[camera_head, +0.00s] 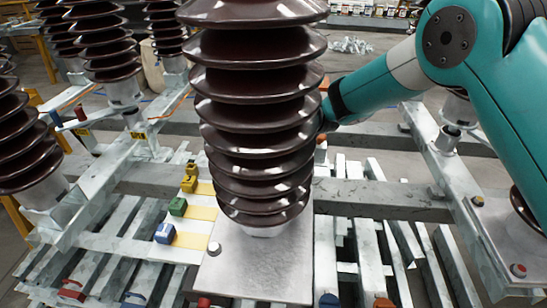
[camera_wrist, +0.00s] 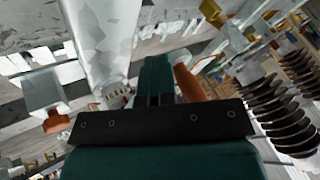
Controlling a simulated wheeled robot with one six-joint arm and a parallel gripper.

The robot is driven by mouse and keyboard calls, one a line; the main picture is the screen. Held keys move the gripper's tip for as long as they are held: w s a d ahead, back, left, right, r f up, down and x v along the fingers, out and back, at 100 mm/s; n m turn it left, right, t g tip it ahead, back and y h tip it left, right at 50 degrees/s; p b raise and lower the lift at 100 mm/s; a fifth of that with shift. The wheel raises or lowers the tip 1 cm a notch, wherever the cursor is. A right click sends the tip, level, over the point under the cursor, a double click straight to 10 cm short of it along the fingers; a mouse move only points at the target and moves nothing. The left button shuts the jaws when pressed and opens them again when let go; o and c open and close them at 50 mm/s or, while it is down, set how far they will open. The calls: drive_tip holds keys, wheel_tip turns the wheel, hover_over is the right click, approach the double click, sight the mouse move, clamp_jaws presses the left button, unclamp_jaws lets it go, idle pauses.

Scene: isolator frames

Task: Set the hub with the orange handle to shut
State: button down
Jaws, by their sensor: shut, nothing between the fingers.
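In the wrist view my gripper (camera_wrist: 155,62) is shut and empty, its teal fingers together. An orange bar-shaped handle (camera_wrist: 188,82) slants close along their right side; I cannot tell whether they touch. A pale metal post (camera_wrist: 105,40) stands to the left of the fingers, with a toothed, round metal part (camera_wrist: 119,96) near its lower end. I cannot make out the hub's setting. In the head view my gripper is hidden behind the big brown insulator, and a small orange-red piece (camera_head: 321,139) shows at the insulator's right edge.
The big ribbed insulator (camera_head: 257,110) stands in front of my arm on a metal plate (camera_head: 258,262). More insulators (camera_head: 20,135) stand at left. Yellow, green (camera_head: 177,207) and blue (camera_head: 165,233) blocks sit left of the plate. In the wrist view another orange piece (camera_wrist: 55,122) lies left.

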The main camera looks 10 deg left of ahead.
drive_tip(key=shift+s+a+f, duration=0.15)
drive_tip(key=shift+a, duration=0.15)
